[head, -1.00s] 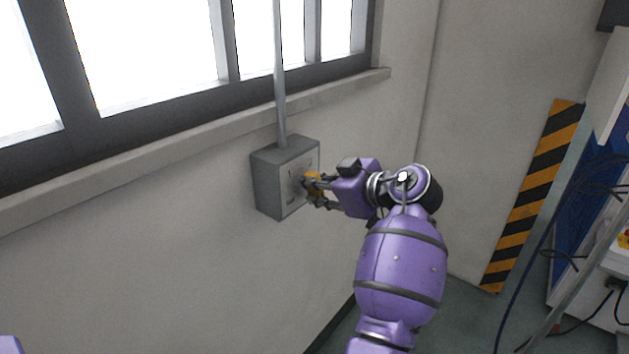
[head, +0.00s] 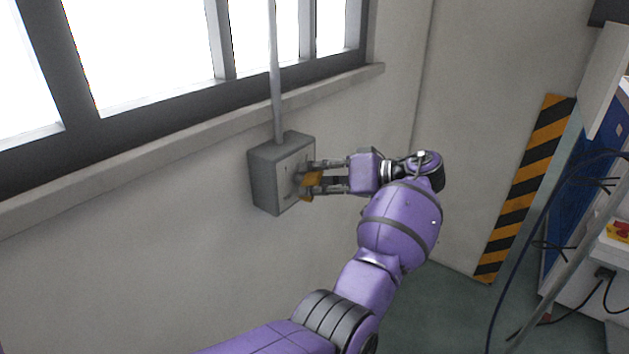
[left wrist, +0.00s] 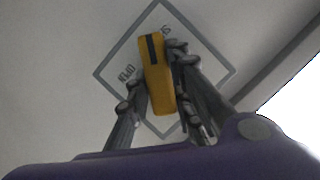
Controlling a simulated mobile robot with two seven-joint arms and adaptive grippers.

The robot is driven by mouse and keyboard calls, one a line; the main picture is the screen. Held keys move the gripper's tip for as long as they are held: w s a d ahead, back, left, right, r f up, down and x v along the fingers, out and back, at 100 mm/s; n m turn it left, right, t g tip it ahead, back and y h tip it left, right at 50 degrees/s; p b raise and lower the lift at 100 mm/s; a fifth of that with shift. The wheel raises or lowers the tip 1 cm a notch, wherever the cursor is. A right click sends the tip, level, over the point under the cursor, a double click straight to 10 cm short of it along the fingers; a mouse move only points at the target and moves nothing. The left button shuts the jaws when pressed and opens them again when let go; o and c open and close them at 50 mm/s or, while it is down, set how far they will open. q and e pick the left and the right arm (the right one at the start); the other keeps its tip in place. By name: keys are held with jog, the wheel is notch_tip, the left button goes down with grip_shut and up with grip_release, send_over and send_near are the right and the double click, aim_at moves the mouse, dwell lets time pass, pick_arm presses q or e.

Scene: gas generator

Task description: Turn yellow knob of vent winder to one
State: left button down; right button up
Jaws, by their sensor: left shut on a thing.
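The yellow knob (head: 312,180) sits on the front of the grey vent winder box (head: 268,180) on the wall under the window. My left gripper (head: 306,182) reaches it from the right and is shut on it. In the left wrist view the knob (left wrist: 158,85) lies between the fingers (left wrist: 155,92), its black-striped end pointing up and slightly left. A diamond-outlined plate (left wrist: 113,58) behind it bears the word OPEN at the lower left and another mark, too blurred to read, at the upper right. My right gripper is not in view.
A grey pipe (head: 275,80) rises from the box past the window sill (head: 190,128). A black and yellow striped strip (head: 525,190) stands on the wall to the right. Equipment with dark cables (head: 548,220) is at the far right. The wall below the box is clear.

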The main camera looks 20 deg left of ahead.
pick_arm(q)
jog(key=shift+f+m+g+y, duration=0.1)
jog(key=shift+m+g+y, duration=0.25)
jog(key=shift+m, duration=0.25)
jog(key=c, duration=1.6)
grip_release()
jog(key=shift+o, duration=0.2)
jog(key=w+v, duration=0.1)
jog(key=v, duration=1.1)
jog(key=shift+s, duration=0.4)
